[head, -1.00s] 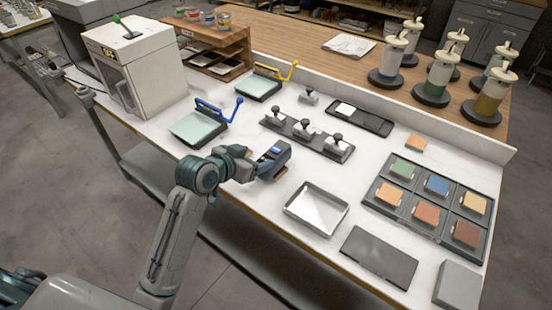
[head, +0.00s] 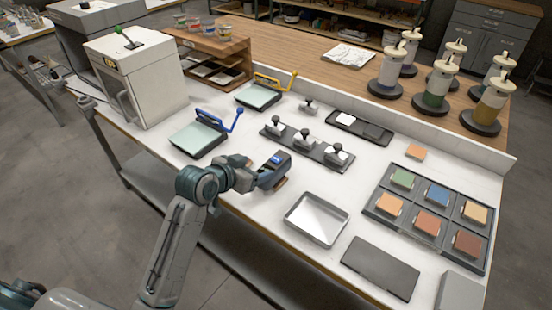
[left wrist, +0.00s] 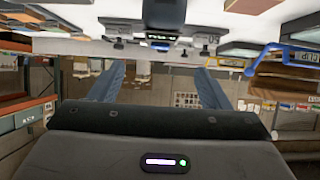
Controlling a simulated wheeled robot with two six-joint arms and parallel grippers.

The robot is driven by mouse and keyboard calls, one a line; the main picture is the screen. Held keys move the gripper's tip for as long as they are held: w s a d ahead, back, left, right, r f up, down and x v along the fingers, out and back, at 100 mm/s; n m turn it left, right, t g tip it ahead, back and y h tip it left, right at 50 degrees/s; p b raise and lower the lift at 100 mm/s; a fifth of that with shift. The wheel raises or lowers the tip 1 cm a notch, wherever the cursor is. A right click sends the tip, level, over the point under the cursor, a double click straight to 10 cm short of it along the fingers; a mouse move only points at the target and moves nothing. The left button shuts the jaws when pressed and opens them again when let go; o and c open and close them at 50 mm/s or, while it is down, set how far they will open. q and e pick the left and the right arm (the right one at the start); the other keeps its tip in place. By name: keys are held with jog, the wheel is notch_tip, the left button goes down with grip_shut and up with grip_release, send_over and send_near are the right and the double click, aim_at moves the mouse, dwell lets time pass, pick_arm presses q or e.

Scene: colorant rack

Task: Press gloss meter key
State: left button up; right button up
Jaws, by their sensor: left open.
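The gloss meter looks to be the dark box with a small lit blue screen (head: 276,161) near the table's front edge. A tan patch shows beside its base. My left gripper (head: 246,178) is right at its near left side in the head view; I cannot tell whether they touch. In the left wrist view, the two blue fingers of my left gripper (left wrist: 163,75) are spread wide with nothing between them. A dark body, likely the meter (left wrist: 163,14), is at the top centre, cut by the frame edge. The key itself cannot be made out. My right gripper is not in view.
A rack of knobbed weights (head: 321,155) stands just behind the meter. A blue-handled panel device (head: 198,139) is to the left. An empty metal tray (head: 316,220), a dark mat (head: 381,268) and a colour tile tray (head: 383,210) lie to the right.

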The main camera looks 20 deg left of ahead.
pick_arm(q)
grip_shut()
dwell(1.7)
